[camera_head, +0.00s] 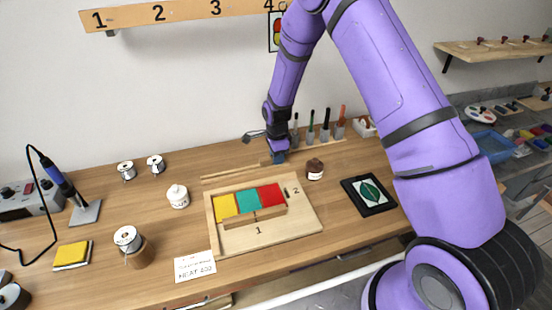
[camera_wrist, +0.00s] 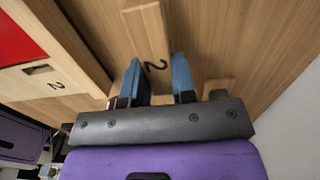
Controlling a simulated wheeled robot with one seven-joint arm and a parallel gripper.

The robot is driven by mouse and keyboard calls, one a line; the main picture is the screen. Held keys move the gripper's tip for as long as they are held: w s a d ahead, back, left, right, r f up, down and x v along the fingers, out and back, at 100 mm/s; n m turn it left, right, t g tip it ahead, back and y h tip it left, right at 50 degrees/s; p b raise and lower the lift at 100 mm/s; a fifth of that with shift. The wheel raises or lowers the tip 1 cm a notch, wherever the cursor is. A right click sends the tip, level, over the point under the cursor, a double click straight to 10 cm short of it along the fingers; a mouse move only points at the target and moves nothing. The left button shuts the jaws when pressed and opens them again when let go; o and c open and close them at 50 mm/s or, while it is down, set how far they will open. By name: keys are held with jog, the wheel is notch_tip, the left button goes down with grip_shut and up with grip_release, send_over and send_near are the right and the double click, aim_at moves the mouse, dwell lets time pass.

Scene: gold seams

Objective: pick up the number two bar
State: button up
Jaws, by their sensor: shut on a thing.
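The number two bar (camera_wrist: 146,28) is a pale wooden strip with a dark 2 on it. In the wrist view it runs between the blue fingers of my gripper (camera_wrist: 157,82), which is shut on it. In the head view my gripper (camera_head: 278,157) is low at the back of the bench, behind the wooden tray (camera_head: 300,215). A long pale strip (camera_head: 228,174) there leads toward the fingers and appears to be this bar. I cannot tell whether it touches the bench.
A dark brown jar (camera_head: 314,169) and a tool rack (camera_head: 310,139) stand close to my gripper.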

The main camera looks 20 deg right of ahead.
jog(key=shift+r, duration=0.5)
notch_tip(320, 180, up, 2)
jog(key=shift+s+a+r, duration=0.1)
jog(key=shift+s, duration=0.05)
jog(key=s+a, duration=0.2)
jog(key=s, duration=0.2)
jog(key=s+a, duration=0.1)
jog(key=s, duration=0.4)
jog(key=s+a+r, duration=0.1)
jog(key=s+a, duration=0.1)
jog(key=s, duration=0.3)
jog(key=shift+a+r, duration=0.1)
jog(key=shift+a, duration=0.2)
jog(key=shift+s+a+r, duration=0.1)
jog(key=shift+s+r, duration=0.15)
jog(key=shift+r, duration=0.3)
